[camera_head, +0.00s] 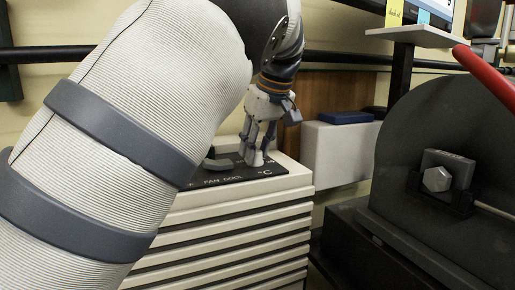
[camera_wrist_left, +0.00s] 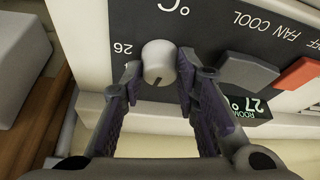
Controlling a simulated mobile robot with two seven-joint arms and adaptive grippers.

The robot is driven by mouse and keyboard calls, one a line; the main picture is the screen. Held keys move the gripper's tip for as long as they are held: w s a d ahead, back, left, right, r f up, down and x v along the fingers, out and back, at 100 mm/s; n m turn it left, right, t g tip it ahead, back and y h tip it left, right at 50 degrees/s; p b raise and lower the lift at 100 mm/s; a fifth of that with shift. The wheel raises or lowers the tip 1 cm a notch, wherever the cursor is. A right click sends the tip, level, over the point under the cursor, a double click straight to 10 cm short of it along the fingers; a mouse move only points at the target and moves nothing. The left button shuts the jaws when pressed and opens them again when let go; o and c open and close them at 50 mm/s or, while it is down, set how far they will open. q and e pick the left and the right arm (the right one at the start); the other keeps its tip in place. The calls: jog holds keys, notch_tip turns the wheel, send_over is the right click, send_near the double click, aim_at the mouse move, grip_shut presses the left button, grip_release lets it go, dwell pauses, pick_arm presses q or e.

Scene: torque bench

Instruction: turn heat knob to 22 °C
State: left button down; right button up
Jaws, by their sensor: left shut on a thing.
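The heat knob (camera_wrist_left: 158,60) is a round white knob on the black control panel (camera_wrist_left: 205,25), with a dark pointer line towards the bottom of the left wrist view. The mark "26" shows left of it and "°C" above it; other scale marks are hidden. My left gripper (camera_wrist_left: 158,80) is shut on the knob, one finger on each side. In the head view the left gripper (camera_head: 256,152) points down at the panel (camera_head: 235,176) on top of the slatted white unit, and its fingers partly cover the knob. My right gripper is not in view.
Beside the knob are a grey switch (camera_wrist_left: 247,72), a red switch (camera_wrist_left: 300,73) and a room display (camera_wrist_left: 250,104) reading 27. A white box (camera_head: 340,152) with a blue item stands behind. A dark machine (camera_head: 430,130) with a hex bolt is at the right.

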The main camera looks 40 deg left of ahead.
aim_at(266, 168)
pick_arm(q)
jog(key=shift+f+n+g, duration=0.1)
jog(key=shift+n+g, duration=0.3)
jog(key=shift+n, duration=0.4)
jog(key=c, duration=1.3)
grip_release()
jog(key=shift+r, duration=0.2)
jog(key=v, duration=0.7)
jog(key=shift+d+r, duration=0.1)
